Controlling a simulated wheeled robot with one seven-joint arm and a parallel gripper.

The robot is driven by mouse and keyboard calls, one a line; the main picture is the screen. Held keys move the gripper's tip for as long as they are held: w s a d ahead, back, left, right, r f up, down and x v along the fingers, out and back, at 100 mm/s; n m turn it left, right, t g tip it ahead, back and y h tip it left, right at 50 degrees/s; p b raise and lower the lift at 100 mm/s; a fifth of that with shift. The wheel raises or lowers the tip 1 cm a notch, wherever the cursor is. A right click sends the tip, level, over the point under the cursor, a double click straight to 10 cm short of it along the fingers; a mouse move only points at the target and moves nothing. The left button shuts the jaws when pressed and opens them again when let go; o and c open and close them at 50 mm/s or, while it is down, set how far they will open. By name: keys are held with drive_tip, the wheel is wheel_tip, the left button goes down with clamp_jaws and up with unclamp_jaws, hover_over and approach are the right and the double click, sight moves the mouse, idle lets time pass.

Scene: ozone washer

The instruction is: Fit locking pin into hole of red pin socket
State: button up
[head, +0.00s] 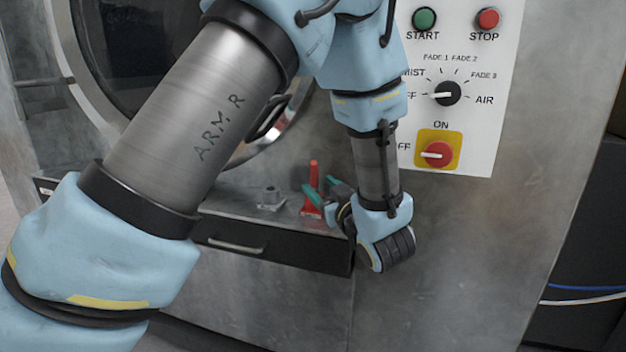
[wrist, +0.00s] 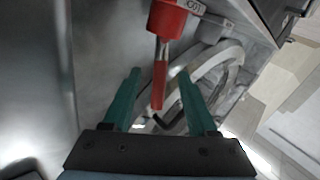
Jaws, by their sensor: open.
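The red pin socket (head: 311,207) sits on the shelf of the washer; it also shows at the top of the wrist view (wrist: 166,18). The locking pin (head: 314,172) stands upright at the socket. In the wrist view, its red handle (wrist: 159,85) is joined to a bare metal shaft that meets the socket; how deep the shaft sits is hidden. My gripper (wrist: 158,78) is open, with its teal fingers on either side of the handle and a gap visible on both sides. In the head view, my gripper (head: 322,191) is beside the pin, partly hidden by my wrist.
A grey socket-like part (head: 270,197) stands on the shelf (head: 232,204) left of the red socket. A black drawer front (head: 275,243) with a handle is below. The control panel (head: 465,90) is above right. The round door ring (head: 285,120) is behind my arm.

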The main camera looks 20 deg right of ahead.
drive_tip(key=w+p, duration=0.2)
drive_tip(key=w, duration=0.4)
drive_tip(key=shift+w+r, duration=0.1)
drive_tip(key=shift+w, duration=0.05)
drive_tip(key=shift+w+d, duration=0.1)
drive_tip(key=shift+w, duration=0.3)
drive_tip(key=shift+c, duration=0.3)
clamp_jaws()
